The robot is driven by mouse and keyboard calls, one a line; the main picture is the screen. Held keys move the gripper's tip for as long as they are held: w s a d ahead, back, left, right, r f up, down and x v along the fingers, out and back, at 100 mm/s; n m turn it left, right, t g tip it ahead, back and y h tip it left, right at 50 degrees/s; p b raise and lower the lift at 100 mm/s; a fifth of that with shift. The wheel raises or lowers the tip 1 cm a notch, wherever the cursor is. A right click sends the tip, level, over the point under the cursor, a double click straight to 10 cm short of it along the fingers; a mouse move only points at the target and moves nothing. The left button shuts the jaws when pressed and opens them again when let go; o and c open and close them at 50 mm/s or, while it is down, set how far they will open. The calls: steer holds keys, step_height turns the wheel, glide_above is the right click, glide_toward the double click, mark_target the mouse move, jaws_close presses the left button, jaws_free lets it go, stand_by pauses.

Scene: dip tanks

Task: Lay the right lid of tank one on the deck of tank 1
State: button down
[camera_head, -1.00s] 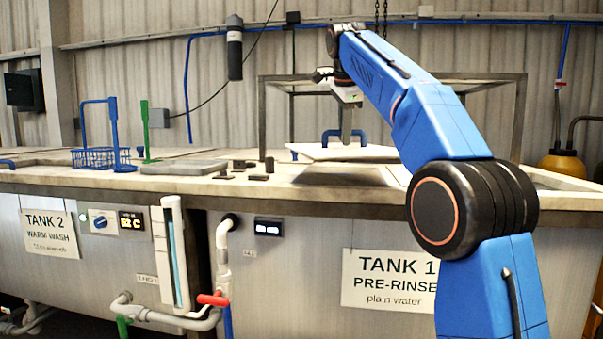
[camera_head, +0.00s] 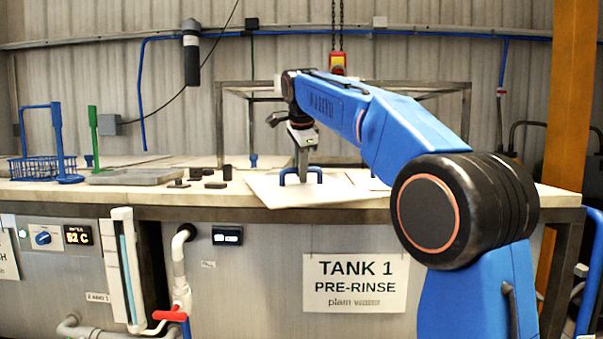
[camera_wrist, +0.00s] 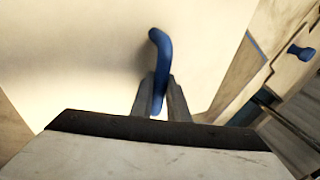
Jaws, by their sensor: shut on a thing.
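The lid (camera_head: 268,190) is a flat white panel over the deck (camera_head: 425,198) of tank 1, its near edge close to the deck's front edge. I cannot tell whether it touches the deck. Its blue handle (camera_head: 318,173) stands on top. My gripper (camera_head: 302,177) reaches down from above and is shut on this handle. In the wrist view, my gripper's fingers (camera_wrist: 158,98) close around the blue handle (camera_wrist: 160,45), and the pale lid (camera_wrist: 85,50) fills the upper left. The handle's lower end is partly hidden by the fingers.
Several small dark blocks (camera_head: 214,184) lie on the deck left of the lid, beside a grey flat panel (camera_head: 140,176). A blue basket (camera_head: 35,170) stands at far left. A metal frame (camera_head: 467,110) rises behind. A blue knob (camera_wrist: 300,52) shows in the wrist view.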

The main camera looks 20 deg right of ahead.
steer(key=shift+f, duration=0.15)
steer(key=c, duration=1.7)
jaws_free()
steer(key=shift+f, duration=0.1)
steer(key=v, duration=1.2)
steer(key=shift+s, duration=0.1)
